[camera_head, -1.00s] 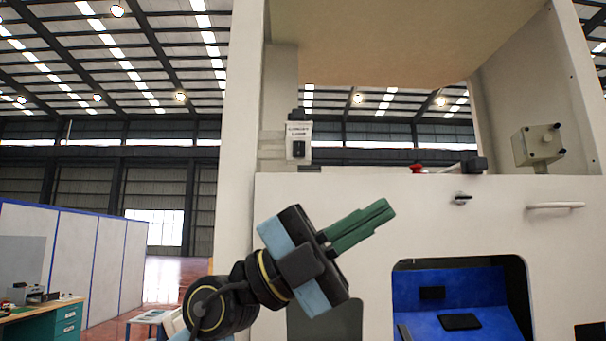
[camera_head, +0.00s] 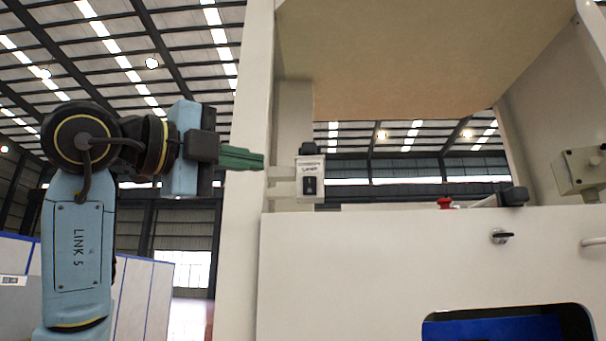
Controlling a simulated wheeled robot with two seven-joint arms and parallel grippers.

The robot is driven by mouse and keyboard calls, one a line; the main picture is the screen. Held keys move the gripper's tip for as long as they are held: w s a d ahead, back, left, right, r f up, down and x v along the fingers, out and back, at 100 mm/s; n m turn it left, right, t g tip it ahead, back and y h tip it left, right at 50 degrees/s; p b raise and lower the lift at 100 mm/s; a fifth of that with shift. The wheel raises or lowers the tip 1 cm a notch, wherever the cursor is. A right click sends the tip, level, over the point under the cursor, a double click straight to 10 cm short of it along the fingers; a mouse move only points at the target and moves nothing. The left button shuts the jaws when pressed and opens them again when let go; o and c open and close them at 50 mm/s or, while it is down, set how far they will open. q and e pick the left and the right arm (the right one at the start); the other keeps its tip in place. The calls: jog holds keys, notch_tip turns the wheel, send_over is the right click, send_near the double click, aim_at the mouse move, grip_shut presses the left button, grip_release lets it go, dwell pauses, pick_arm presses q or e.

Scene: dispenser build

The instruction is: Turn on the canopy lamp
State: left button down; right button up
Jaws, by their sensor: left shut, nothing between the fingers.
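The canopy lamp switch box (camera_head: 310,176) is a small white box with a dark rocker and a label too small to read fully. It is fixed by a pale bracket to the dispenser's left post. My left gripper (camera_head: 262,160) has green fingers that are shut and empty. In the picture its tips lie just left of the box, at about its height, over the post. A gap shows between the tips and the box. The canopy (camera_head: 400,60) is the beige panel overhead; no lamp can be made out. My right gripper is not in view.
The white dispenser front (camera_head: 370,265) fills the lower right, with a dark knob (camera_head: 502,236) and a blue-lined opening (camera_head: 500,328). A red button (camera_head: 445,203) and a grey box (camera_head: 582,172) are farther right. The left post (camera_head: 247,250) stands behind the fingertips.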

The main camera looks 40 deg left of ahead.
pick_arm(q)
jog(key=p, duration=0.4)
send_near(310, 186)
jog(key=w+d+r, duration=0.2)
jog(key=w+d, duration=0.1)
jog(key=d, duration=0.2)
jog(key=shift+w+a+r+p, duration=0.15)
jog(key=shift+w+a+p, duration=0.25)
jog(key=shift+w, duration=0.2)
jog(key=shift+w+a+r+p, duration=0.15)
jog(key=shift+w+a+p, duration=0.25)
jog(key=shift+w, duration=0.2)
jog(key=shift+w+a, duration=0.25)
jog(key=shift+w, duration=0.1)
